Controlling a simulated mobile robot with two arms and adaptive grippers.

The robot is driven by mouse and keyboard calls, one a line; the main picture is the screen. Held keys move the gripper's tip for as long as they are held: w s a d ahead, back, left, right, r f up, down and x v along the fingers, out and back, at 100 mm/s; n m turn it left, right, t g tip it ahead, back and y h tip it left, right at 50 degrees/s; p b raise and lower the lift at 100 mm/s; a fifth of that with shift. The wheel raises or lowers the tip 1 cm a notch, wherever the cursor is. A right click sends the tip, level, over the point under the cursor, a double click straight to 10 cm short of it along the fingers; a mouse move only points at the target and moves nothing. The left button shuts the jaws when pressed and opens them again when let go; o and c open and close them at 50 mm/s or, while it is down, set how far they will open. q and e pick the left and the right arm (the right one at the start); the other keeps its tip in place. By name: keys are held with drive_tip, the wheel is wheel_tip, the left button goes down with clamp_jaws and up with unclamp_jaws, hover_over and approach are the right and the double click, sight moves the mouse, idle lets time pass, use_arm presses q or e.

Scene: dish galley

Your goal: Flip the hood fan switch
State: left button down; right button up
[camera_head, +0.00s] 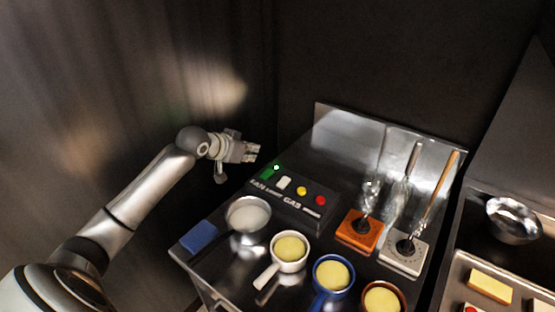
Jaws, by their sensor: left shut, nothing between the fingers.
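The control panel (290,206) is a dark sloped box on the metal counter, lettered FAN, LIGHT and GAS. The fan switch (267,173) is the green one at its left end, above the word FAN. A small green light (276,167) glows beside it. A white switch (283,183), a yellow button (301,191) and a red button (320,201) follow to the right. My left gripper (254,152) is shut and empty, up and left of the fan switch, apparently apart from it. My right gripper is out of view.
A pan of white liquid (248,213), a white pot (289,249), a blue pot (332,275) and a brown-rimmed pot (382,299) stand in front of the panel. A blue block (199,236) lies at the left. Utensils stand in orange (352,240) and white (396,256) holders.

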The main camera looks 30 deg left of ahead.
use_arm(q)
drive_tip(key=p, duration=0.3)
hover_over(267, 173)
drive_tip(key=f, duration=0.3)
drive_tip(key=s+f, duration=0.1)
drive_tip(key=f, duration=0.1)
drive_tip(key=shift+f, duration=0.15)
drive_tip(key=f, duration=0.3)
drive_tip(key=shift+w+f+p, duration=0.4)
drive_tip(key=shift+f, duration=0.3)
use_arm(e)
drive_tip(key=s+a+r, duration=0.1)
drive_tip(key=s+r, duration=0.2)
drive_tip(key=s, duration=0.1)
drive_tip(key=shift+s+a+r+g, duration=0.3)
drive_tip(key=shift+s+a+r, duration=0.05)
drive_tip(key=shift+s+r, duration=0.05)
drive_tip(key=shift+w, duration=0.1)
